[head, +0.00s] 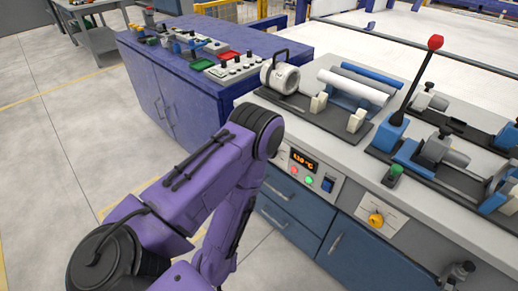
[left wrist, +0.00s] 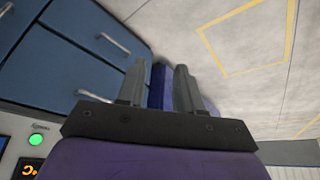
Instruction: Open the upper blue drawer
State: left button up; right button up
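The upper blue drawer (head: 300,200) is in the front of the grey workbench, below the control panel, and looks shut. A lower blue drawer (head: 292,233) is under it. In the left wrist view, which is turned over, the upper drawer's handle (left wrist: 95,96) is nearer the green button and the lower handle (left wrist: 114,43) is above it in the picture. My left gripper (left wrist: 158,80) is open and empty, beside the drawer fronts and apart from both handles. My purple left arm hides it in the head view. My right gripper is not in view.
The bench panel has a temperature display (head: 303,160) and buttons. A blue cabinet door (head: 355,250) is right of the drawers. A purple cabinet (head: 185,100) stands left of the bench. Pipes and fixtures (head: 345,85) are on top. Floor at the left is clear.

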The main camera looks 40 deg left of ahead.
pick_arm(q)
jog(key=w+a+f+n+t+h+b, duration=0.15)
jog(key=w+f+n+t+b, duration=0.25)
jog(key=w+f+b, duration=0.55)
jog(key=n+t+h+b, duration=0.3)
jog(key=n+t+b, duration=0.4)
jog(key=b, duration=0.8)
send_near(277, 191)
jog(key=f+m, duration=0.1)
jog(key=f, duration=0.1)
jog(key=shift+t+y, duration=0.25)
jog(key=shift+t, duration=0.15)
jog(key=b+x, duration=0.1)
jog(key=x, duration=0.5)
jog(key=b+x, duration=0.1)
jog(key=x, duration=0.3)
jog(key=shift+d+r+b, duration=0.15)
jog(key=shift+r+b, duration=0.2)
grip_shut()
